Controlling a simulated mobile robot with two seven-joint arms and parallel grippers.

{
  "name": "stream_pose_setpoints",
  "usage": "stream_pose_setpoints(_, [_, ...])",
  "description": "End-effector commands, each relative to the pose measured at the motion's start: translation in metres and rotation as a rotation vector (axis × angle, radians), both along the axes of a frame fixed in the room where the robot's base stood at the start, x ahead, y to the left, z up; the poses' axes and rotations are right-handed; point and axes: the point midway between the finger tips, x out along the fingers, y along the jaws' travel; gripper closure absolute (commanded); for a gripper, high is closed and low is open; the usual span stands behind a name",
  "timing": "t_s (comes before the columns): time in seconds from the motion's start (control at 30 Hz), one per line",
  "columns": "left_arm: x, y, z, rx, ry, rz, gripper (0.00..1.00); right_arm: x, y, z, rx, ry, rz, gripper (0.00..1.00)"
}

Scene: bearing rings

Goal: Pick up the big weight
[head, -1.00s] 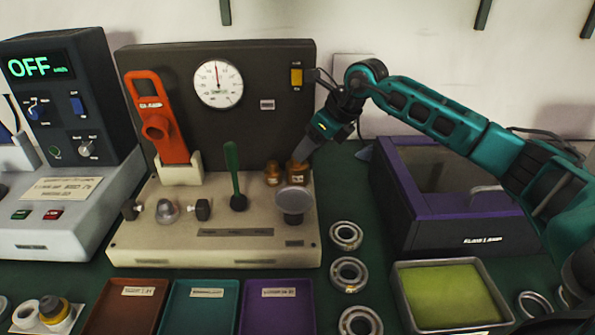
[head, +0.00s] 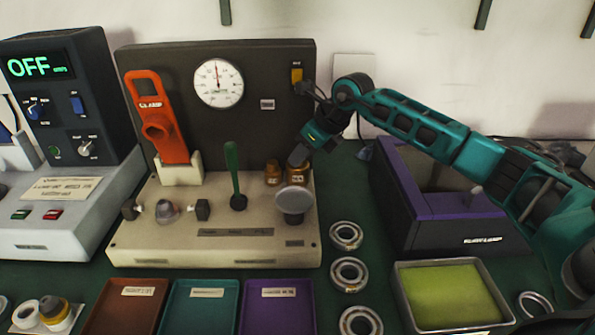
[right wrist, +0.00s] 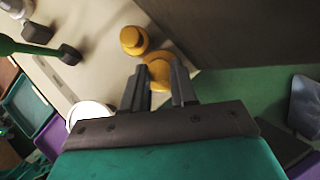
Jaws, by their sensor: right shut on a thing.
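The big weight (head: 297,174), a brass knobbed piece, stands upright on the beige base of the test rig at its back right. My right gripper (head: 299,157) reaches down to it from above and is shut on its top. In the right wrist view the big weight (right wrist: 157,62) shows between the two fingers (right wrist: 160,78). The smaller brass weight (head: 273,173) stands just left of it and also shows in the right wrist view (right wrist: 132,40). My left gripper is out of view.
A round grey plate (head: 294,201) stands in front of the weights. A green lever (head: 235,175) is to the left. A purple-rimmed box (head: 455,205) lies right, with bearing rings (head: 346,236) nearer. The dark panel (head: 265,120) rises close behind.

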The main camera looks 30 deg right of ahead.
Motion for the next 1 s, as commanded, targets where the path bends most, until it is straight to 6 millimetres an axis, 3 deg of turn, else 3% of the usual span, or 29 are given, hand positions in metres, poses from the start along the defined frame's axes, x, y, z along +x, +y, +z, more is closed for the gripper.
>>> stream_pose_setpoints(0.1, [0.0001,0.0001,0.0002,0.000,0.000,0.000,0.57,-0.0001,-0.0001,0.0002,0.000,0.000,0.000,1.00])
stream_pose_setpoints(1.0, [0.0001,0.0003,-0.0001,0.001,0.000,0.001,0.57,0.0000,-0.0001,0.0004,0.000,0.000,0.001,1.00])
